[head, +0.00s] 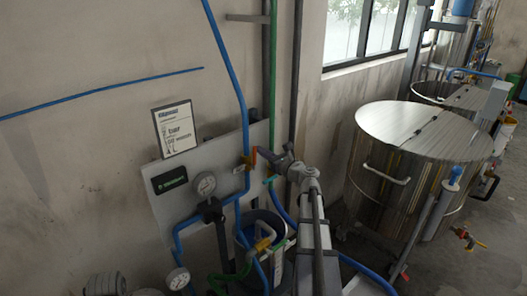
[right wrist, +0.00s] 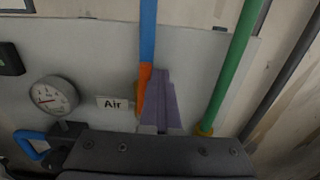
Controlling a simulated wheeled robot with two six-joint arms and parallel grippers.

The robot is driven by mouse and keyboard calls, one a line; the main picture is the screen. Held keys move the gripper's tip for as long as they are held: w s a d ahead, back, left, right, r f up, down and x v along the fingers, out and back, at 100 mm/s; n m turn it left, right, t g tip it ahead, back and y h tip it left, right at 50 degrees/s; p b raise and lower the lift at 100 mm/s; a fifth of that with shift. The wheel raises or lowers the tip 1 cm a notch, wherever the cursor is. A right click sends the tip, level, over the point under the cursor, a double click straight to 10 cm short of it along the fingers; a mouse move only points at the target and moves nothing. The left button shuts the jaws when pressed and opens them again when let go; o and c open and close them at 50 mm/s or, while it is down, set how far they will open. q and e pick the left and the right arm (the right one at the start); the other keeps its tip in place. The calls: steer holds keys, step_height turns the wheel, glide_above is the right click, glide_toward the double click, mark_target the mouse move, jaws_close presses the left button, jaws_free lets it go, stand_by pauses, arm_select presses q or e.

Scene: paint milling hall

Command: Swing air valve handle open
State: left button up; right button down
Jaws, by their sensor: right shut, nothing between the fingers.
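The air valve has an orange handle (head: 254,157) on the blue pipe at the grey wall panel. In the right wrist view the orange handle (right wrist: 145,78) stands roughly upright, in line with the blue pipe (right wrist: 148,30), beside a label (right wrist: 114,104) reading "Air". My right gripper (head: 263,153) is shut and empty, its purple fingers just right of the handle. The fingers (right wrist: 160,90) overlap the handle's edge in the right wrist view; I cannot tell whether they touch it. Part of the valve body is hidden behind them. My left gripper is not in view.
A pressure gauge (head: 205,185) and a green sign (head: 170,179) are on the panel (head: 160,205) left of the valve. A green pipe (right wrist: 235,65) runs close on the right. A bucket (head: 262,222) is below, and a large steel vat (head: 395,180) stands at right.

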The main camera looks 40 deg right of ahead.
steer(key=shift+d, duration=0.6)
steer(key=s, duration=0.9)
steer(key=shift+d, duration=0.4)
